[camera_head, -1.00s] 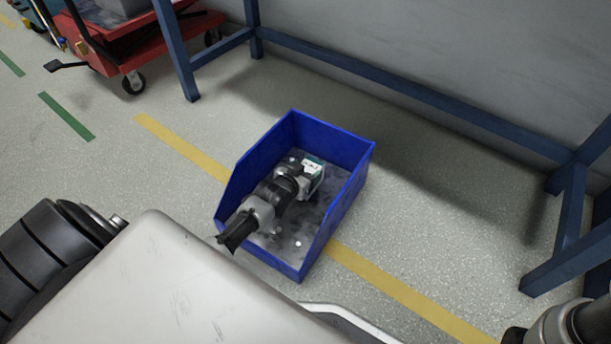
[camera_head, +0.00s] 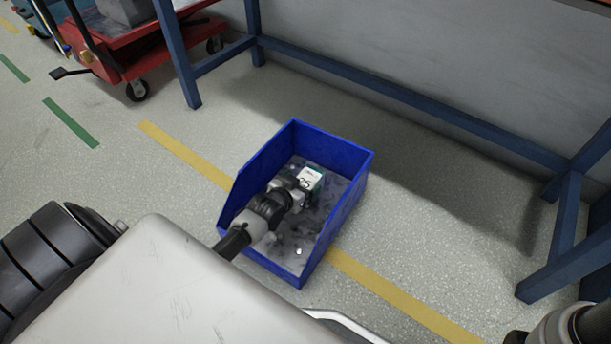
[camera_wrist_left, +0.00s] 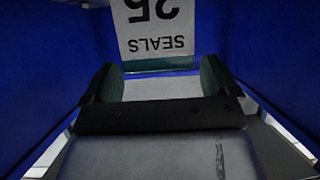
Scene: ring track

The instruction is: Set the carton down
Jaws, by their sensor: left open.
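The carton (camera_head: 311,179) is a small box with a white label and teal edges, inside the blue bin (camera_head: 335,145) near its back. In the left wrist view the carton (camera_wrist_left: 158,30) shows its label, "SEALS" and "25", upside down. My left gripper (camera_head: 293,187) reaches into the bin from the open front. It is open, with its two fingers (camera_wrist_left: 158,80) apart and the carton's label face just ahead of them. In the head view the gripper partly covers the carton's near side. The carton's underside is hidden. My right gripper is out of view.
The bin stands on a speckled grey floor over a yellow line (camera_head: 395,300). Its side walls rise close on both sides of my left gripper. A blue-legged table frame (camera_head: 400,95) stands behind and right. A red cart (camera_head: 120,50) is at the back left.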

